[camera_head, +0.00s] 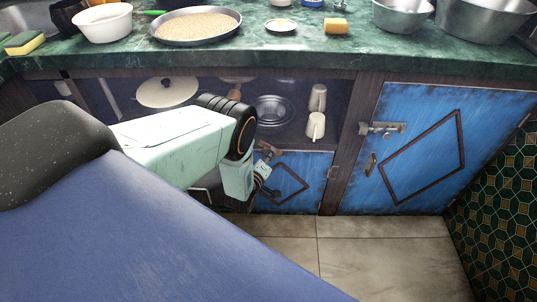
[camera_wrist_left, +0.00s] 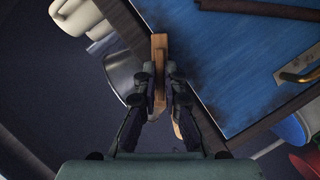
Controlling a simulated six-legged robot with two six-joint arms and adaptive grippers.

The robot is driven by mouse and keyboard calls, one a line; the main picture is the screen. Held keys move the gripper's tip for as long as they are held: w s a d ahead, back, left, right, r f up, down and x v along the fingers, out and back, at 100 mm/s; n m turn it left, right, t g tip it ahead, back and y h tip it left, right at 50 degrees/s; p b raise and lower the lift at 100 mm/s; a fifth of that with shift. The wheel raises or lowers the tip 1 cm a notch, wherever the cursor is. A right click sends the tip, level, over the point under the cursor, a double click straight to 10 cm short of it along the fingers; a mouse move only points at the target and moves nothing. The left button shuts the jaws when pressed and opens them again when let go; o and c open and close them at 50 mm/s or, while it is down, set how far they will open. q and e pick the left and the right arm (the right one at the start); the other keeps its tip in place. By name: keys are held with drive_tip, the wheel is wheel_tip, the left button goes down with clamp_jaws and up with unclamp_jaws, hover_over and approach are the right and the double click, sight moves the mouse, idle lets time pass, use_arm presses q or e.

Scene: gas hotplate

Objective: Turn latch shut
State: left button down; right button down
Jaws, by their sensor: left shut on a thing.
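A small wooden latch (camera_wrist_left: 158,45) shows between the fingers of my left gripper (camera_wrist_left: 160,85) in the left wrist view, beside the edge of a blue door (camera_wrist_left: 235,55). My left gripper is shut on it. In the head view my left gripper (camera_head: 264,172) is at the upper left of the low blue door (camera_head: 300,185), and a brown bit of the latch (camera_head: 268,148) shows above it. The arm and fingers hide part of the latch and door. My right gripper is in neither view.
Another blue door (camera_head: 418,150) with a metal bolt (camera_head: 382,129) stands at the right. White cups (camera_head: 316,124) and a dark plate (camera_head: 274,110) sit on the open shelf above the low door. A green counter (camera_head: 300,58) with pans and bowls overhangs the cabinet.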

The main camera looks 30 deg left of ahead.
use_arm(q)
drive_tip(key=m+g+y, duration=0.1)
drive_tip(key=m, duration=0.1)
drive_tip(key=m+g+y+b, duration=0.1)
drive_tip(key=m, duration=0.2)
drive_tip(key=m+g+y, duration=0.1)
drive_tip(key=m, duration=0.1)
drive_tip(key=shift+w+d+r+y+b, duration=0.15)
drive_tip(key=shift+d+y+b, duration=0.05)
drive_tip(key=shift+y+b, duration=0.1)
drive_tip(key=shift+m, duration=0.4)
idle(0.4)
drive_tip(key=c, duration=1.5)
unclamp_jaws()
drive_tip(key=shift+o, duration=0.2)
drive_tip(key=shift+g, duration=0.3)
drive_tip(key=v, duration=1.2)
